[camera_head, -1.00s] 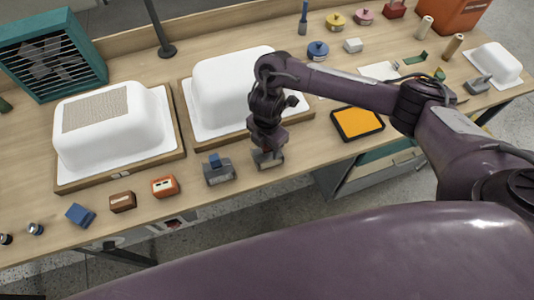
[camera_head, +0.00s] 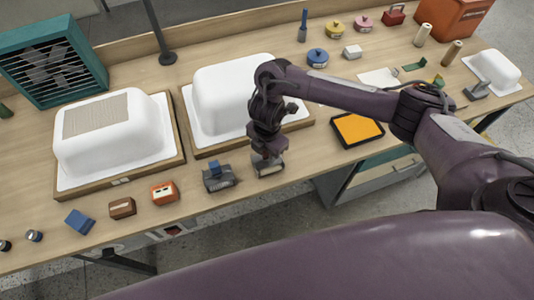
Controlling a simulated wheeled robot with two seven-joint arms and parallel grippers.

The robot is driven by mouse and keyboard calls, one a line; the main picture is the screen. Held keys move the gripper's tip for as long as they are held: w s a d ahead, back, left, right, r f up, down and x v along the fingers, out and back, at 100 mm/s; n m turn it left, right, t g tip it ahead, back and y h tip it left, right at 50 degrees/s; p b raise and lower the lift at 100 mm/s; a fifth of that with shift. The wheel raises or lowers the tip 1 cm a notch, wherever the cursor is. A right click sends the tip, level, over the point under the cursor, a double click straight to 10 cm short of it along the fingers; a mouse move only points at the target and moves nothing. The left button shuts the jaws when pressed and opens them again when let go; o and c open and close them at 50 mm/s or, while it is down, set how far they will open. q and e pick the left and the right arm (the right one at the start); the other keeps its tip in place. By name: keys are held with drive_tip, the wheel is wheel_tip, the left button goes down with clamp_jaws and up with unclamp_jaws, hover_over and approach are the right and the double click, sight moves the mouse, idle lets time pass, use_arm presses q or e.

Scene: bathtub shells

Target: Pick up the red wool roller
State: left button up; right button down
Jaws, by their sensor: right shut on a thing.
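My right gripper (camera_head: 267,158) points down at the front edge of the bench, in front of the second white tub shell. It is shut on a small grey block-like tool (camera_head: 268,168), which sits at or just above the bench top; I cannot tell if it is lifted. The gripper hides the tool's upper part, and I see no clear red on it. I cannot make out a red wool roller for certain. A similar grey tool with a blue top (camera_head: 218,177) stands just left of the gripper. My left gripper is not in view.
Two white tub shells, left (camera_head: 112,146) and middle (camera_head: 207,95), rest on wooden boards. Orange (camera_head: 164,192), brown (camera_head: 122,207) and blue (camera_head: 80,221) blocks line the front edge. A black-and-orange tray (camera_head: 357,129) lies right. A teal fan box (camera_head: 52,62) stands back left.

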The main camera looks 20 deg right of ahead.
drive_tip(key=r+p, duration=0.3)
drive_tip(key=r, duration=0.6)
drive_tip(key=shift+w, duration=0.2)
wheel_tip(320, 180, up, 11)
drive_tip(key=shift+s+p, duration=0.2)
drive_tip(key=shift+p, duration=0.1)
drive_tip(key=shift+f, duration=0.1)
drive_tip(key=c, duration=1.7)
unclamp_jaws()
drive_tip(key=c, duration=0.3)
